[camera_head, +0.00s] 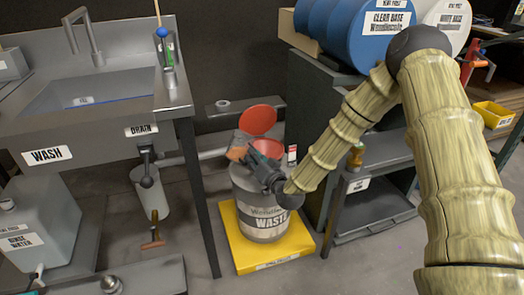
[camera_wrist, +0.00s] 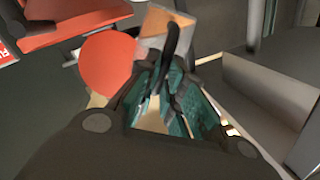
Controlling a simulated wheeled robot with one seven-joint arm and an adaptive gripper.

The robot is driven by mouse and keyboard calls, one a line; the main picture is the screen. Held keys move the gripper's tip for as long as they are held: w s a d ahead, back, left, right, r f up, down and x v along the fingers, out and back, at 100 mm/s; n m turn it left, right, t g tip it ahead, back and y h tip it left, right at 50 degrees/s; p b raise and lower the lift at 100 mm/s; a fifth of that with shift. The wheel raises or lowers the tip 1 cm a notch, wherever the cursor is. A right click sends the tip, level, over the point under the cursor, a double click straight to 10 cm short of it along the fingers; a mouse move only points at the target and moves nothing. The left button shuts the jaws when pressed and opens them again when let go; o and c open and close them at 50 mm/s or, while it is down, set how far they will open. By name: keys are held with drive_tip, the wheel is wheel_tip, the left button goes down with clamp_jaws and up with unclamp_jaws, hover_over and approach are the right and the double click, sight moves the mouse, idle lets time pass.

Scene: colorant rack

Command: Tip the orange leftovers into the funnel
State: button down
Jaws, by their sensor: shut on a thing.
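My gripper (camera_head: 256,163) is shut on a small grey container (camera_head: 242,139) with orange on it, held above the waste drum (camera_head: 262,216). The container looks tilted, with its orange part (camera_head: 235,154) towards the left. In the wrist view the gripper (camera_wrist: 166,84) holds the container (camera_wrist: 152,44), with orange (camera_wrist: 181,19) showing at its top. The red funnel (camera_head: 268,147) sits on top of the drum, partly hidden by my gripper. Its round red lid (camera_head: 258,120) stands open behind. I cannot tell whether any orange material is pouring out.
The drum stands on a yellow tray (camera_head: 305,247). At left are a sink bench (camera_head: 85,115), a drain pipe with a bucket (camera_head: 150,190) and a rinse water tank (camera_head: 45,225). A dark shelf rack (camera_head: 310,130) with drums on top stands close on the right.

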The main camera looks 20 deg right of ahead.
drive_tip(key=shift+w+d+r+m, duration=0.1)
drive_tip(key=shift+w+d+m, duration=0.1)
drive_tip(key=shift+d+m, duration=0.45)
drive_tip(key=shift+f+m+b, duration=0.25)
drive_tip(key=shift+m+b, duration=0.25)
drive_tip(key=shift+m, duration=0.3)
drive_tip(key=shift+f+m+b, duration=0.25)
drive_tip(key=shift+m+b, duration=0.25)
drive_tip(key=shift+m, duration=0.25)
drive_tip(key=shift+d+r+m, duration=0.2)
drive_tip(key=shift+r+m, duration=0.25)
drive_tip(key=shift+m, duration=0.35)
drive_tip(key=shift+w+d+f+m+b, duration=0.1)
drive_tip(key=shift+d+f+m+b, duration=0.2)
drive_tip(key=shift+m+b, duration=0.5)
idle(1.0)
drive_tip(key=shift+w+d+r+m, duration=0.2)
drive_tip(key=shift+d+r+m, duration=0.15)
drive_tip(key=shift+d+m, duration=0.45)
idle(1.6)
drive_tip(key=shift+r+m, duration=0.1)
drive_tip(key=shift+m, duration=0.3)
idle(0.4)
